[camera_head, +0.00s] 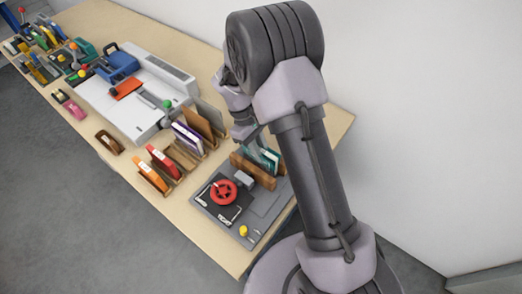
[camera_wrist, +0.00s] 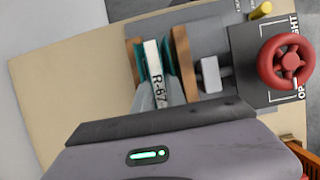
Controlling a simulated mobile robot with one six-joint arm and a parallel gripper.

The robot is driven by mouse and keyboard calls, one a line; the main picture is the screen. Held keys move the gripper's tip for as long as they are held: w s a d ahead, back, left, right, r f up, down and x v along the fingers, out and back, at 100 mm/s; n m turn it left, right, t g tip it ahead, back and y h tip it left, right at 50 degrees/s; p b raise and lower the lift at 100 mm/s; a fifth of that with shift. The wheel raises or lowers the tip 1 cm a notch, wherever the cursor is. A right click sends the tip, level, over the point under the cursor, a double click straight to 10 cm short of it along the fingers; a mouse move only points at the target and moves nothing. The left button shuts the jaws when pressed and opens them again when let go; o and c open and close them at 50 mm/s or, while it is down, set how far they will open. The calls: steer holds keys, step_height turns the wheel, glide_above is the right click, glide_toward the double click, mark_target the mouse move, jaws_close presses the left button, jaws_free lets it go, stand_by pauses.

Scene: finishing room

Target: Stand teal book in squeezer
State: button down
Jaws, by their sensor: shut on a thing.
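The teal book (camera_wrist: 155,60), with a white spine label reading "R-67", stands about upright between the two wooden boards of the squeezer (camera_wrist: 183,65). In the head view the teal book (camera_head: 268,157) is partly hidden by my arm. The squeezer (camera_head: 252,172) has a grey base, a metal block and a red handwheel (camera_head: 223,192). The handwheel also shows in the wrist view (camera_wrist: 286,62). My gripper (camera_wrist: 159,92) is shut on the teal book, one finger on each side. A narrow gap shows beside the boards. Whether the book's lower edge touches the base is hidden.
Orange, red, purple and brown books stand in a wooden rack (camera_head: 178,152) left of the squeezer. A large white machine (camera_head: 135,95) stands behind them. Clamps and tools crowd the table's far left end. Bare table (camera_head: 215,245) shows at the front, and a wall rises at right.

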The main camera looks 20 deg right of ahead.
steer(key=shift+r, duration=0.1)
steer(key=shift+r+p, duration=0.75)
steer(key=shift+p, duration=0.1)
steer(key=shift+f+b, duration=0.3)
steer(key=shift+f, duration=0.55)
stand_by(0.4)
steer(key=c, duration=1.6)
jaws_free()
steer(key=shift+c, duration=0.2)
steer(key=p+v, duration=0.9)
steer(key=v, duration=0.2)
steer(key=shift+p, duration=0.4)
